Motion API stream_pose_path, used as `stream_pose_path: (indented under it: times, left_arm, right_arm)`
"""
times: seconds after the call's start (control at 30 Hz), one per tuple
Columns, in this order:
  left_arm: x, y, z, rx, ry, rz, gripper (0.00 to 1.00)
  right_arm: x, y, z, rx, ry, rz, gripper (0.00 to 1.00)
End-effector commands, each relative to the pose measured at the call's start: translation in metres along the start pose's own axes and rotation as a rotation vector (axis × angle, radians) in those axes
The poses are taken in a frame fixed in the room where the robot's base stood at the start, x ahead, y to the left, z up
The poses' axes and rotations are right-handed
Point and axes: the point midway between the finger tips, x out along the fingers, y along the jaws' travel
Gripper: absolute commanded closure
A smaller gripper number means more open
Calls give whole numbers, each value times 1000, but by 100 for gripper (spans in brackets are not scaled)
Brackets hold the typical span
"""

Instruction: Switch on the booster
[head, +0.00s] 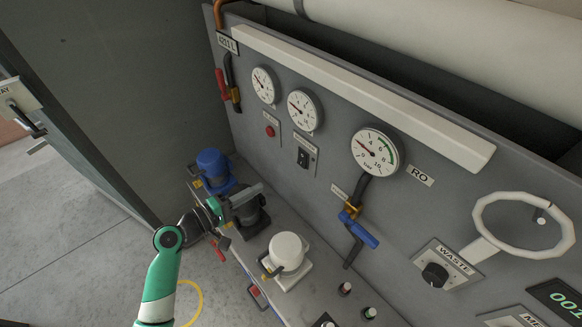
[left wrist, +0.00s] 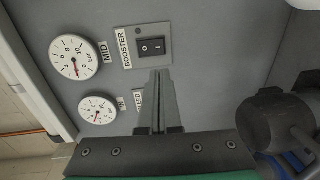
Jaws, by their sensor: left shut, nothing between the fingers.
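The booster switch is a black rocker (head: 303,157) on a small light plate on the grey panel, below the gauges. In the left wrist view the rocker (left wrist: 152,46) sits beside the label BOOSTER (left wrist: 125,48). I cannot tell surely which side is pressed in. My left gripper (head: 259,188) is shut and empty, in front of the panel, left of and below the switch in the head view. In the left wrist view its fingertips (left wrist: 160,73) point at the switch plate, just short of the rocker in the picture; contact is not evident. My right gripper is not in view.
Two gauges (head: 299,110) and a red button (head: 269,131) are near the switch. A larger gauge (head: 375,151) is right of it, above a blue-handled valve (head: 360,230). Blue (head: 213,170), black (head: 250,218) and white (head: 287,250) capped units stand on the ledge below, close to my gripper.

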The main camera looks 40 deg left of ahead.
Motion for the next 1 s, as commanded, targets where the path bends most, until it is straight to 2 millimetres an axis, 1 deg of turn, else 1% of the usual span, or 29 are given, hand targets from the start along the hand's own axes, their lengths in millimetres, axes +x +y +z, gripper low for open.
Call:
stream_pose_path:
  times: [0.07,0.17,0.27,0.5,0.6,0.7,0.83,1.0]
  left_arm:
    - [5,0,0,1,-1,1,100]
    - [17,0,1,1,-4,1,100]
    - [36,0,1,2,-4,1,100]
    - [89,-1,1,2,-3,1,100]
    - [109,0,1,2,-3,1,100]
    - [124,-1,1,3,-2,0,100]
    - [136,0,0,3,-1,0,100]
    - [140,0,0,2,0,0,100]
  right_arm:
    - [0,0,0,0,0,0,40]
    - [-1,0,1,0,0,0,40]
    - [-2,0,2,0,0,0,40]
    - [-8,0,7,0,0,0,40]
    - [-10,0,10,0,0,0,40]
    - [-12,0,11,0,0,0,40]
    - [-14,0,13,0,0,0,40]
    - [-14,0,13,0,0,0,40]
